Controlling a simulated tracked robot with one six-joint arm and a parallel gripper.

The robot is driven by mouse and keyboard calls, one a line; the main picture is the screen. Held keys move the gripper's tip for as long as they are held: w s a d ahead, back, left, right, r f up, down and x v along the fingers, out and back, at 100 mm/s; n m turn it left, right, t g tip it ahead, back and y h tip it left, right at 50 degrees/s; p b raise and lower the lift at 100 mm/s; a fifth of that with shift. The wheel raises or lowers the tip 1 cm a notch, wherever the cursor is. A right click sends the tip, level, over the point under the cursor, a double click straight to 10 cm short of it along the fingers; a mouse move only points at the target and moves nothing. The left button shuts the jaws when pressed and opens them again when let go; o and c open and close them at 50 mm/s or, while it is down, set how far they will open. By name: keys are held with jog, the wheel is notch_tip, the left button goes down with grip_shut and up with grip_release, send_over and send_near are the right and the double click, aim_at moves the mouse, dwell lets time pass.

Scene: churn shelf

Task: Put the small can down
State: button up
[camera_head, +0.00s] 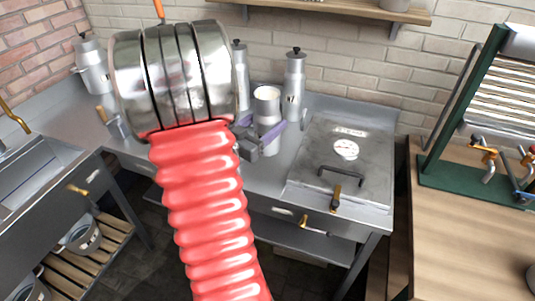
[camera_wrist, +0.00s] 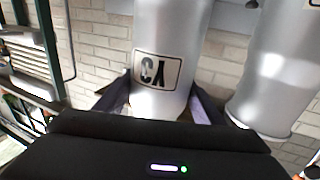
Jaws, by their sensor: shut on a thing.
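The small can (camera_head: 267,104) is a pale metal cylinder with an open-looking top. My gripper (camera_head: 262,136) is shut on it, with purple fingers on either side of its lower part. In the wrist view the can (camera_wrist: 168,35) fills the middle, with a dark-lettered label, and the gripper fingers (camera_wrist: 163,108) flank it. The can looks upright in the head view. I cannot tell whether its base touches the metal counter (camera_head: 262,180). My red arm and its metal rings hide part of the counter to the left.
Two taller lidded cans (camera_head: 295,85) (camera_head: 240,72) stand behind the small can, near the brick wall. A steam unit (camera_head: 345,160) with a handle fills the counter's right. A lidded churn (camera_head: 92,65) is at back left. A green rack (camera_head: 465,110) stands on a wooden top.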

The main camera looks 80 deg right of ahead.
jog(key=shift+f, duration=2.5)
jog(key=shift+f, duration=2.05)
jog(key=o, duration=1.2)
jog(key=shift+f, duration=0.1)
jog(key=shift+c, duration=0.2)
jog(key=v, duration=1.2)
jog(key=shift+a, duration=0.1)
